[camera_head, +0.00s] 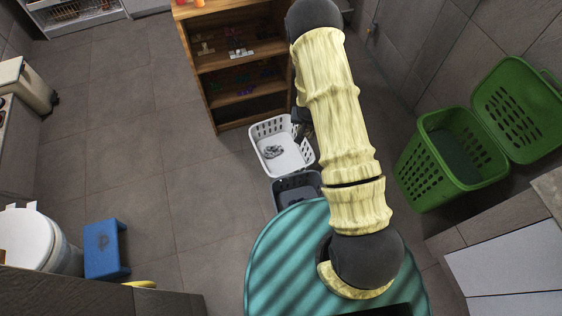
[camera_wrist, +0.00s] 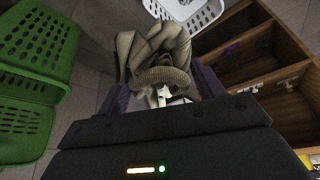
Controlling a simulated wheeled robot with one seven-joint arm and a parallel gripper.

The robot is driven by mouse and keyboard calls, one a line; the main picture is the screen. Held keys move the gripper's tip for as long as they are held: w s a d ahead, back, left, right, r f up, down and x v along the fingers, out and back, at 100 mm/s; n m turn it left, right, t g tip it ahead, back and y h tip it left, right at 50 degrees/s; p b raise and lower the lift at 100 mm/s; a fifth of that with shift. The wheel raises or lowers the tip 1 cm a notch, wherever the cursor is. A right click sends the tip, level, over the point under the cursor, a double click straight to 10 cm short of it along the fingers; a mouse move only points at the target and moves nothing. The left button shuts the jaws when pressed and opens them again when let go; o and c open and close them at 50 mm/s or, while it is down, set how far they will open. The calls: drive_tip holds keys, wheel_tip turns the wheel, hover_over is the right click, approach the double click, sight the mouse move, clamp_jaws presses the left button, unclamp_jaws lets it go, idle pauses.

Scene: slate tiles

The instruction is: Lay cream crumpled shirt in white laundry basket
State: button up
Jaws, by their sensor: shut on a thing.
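The cream crumpled shirt (camera_wrist: 150,55) is a bunched, folded cloth in the wrist view. My gripper (camera_wrist: 163,92) is shut on it, with dark fingers on both sides. The white laundry basket (camera_head: 259,133) stands on the floor in the head view, with a small grey crumpled cloth (camera_head: 273,151) inside. In the wrist view part of the white basket (camera_wrist: 207,18) shows beyond the shirt. In the head view my arm hides the shirt and most of my gripper, whose dark edge shows by the basket's right side.
A dark grey basket (camera_head: 297,181) stands just in front of the white one. A wooden shelf unit (camera_head: 207,80) is behind it. A green basket with an open lid (camera_head: 415,167) is at the right. A blue stool (camera_head: 103,250) is at the lower left. The floor at left is clear.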

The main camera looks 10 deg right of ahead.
drive_tip(key=w+d+f+m+g+h+b, duration=0.1)
drive_tip(key=w+f+m+b, duration=0.3)
drive_tip(key=f+b, duration=1.1)
drive_tip(key=w+d+f+m+h+b, duration=0.1)
drive_tip(key=w+f+b, duration=0.5)
drive_tip(key=f+b, duration=0.85)
drive_tip(key=m+g+h+b, duration=0.15)
drive_tip(key=m+b, duration=0.35)
drive_tip(key=b, duration=2)
hover_over(291, 168)
wheel_tip(291, 168, down, 24)
drive_tip(key=shift+a+y, duration=0.1)
drive_tip(key=shift+y, duration=0.15)
wheel_tip(291, 168, down, 6)
drive_tip(key=b, duration=0.3)
drive_tip(key=shift+f, duration=0.15)
drive_tip(key=shift+f+b, duration=1.45)
drive_tip(key=shift+f, duration=0.4)
drive_tip(key=shift+f+b, duration=0.6)
drive_tip(key=shift+b, duration=0.05)
